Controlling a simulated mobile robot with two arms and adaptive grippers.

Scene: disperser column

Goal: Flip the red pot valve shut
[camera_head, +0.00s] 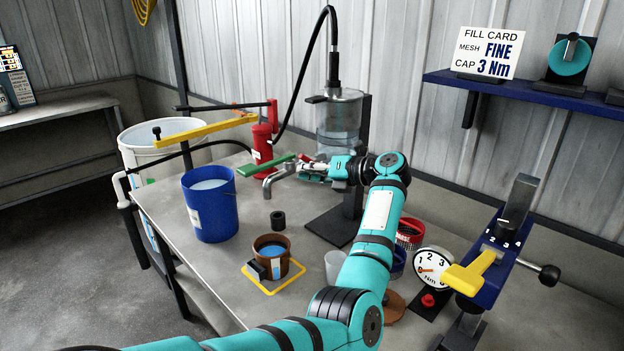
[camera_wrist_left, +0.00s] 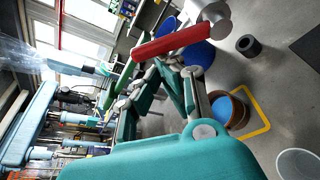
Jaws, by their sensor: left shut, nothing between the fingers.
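The red valve lever (camera_wrist_left: 172,42) crosses the upper middle of the left wrist view, just beyond my fingers, beside a grey metal fitting (camera_wrist_left: 213,12). In the head view the red lever (camera_head: 305,157) shows as a small strip beside my left gripper (camera_head: 303,168). A green lever (camera_head: 265,165) points left over a grey spout (camera_head: 280,180). The clear pot (camera_head: 340,118) stands behind on a black stand. My left gripper also shows in the left wrist view (camera_wrist_left: 180,70); it is shut and empty. I cannot tell whether it touches the red lever. My right gripper is out of view.
A blue bucket (camera_head: 210,207), a black ring (camera_head: 278,219) and a brown cup (camera_head: 271,249) on a yellow-framed spot stand on the bench. A yellow-armed red pump (camera_head: 262,143) is behind. A dial gauge (camera_head: 432,267) and blue clamp stand (camera_head: 496,262) are at right.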

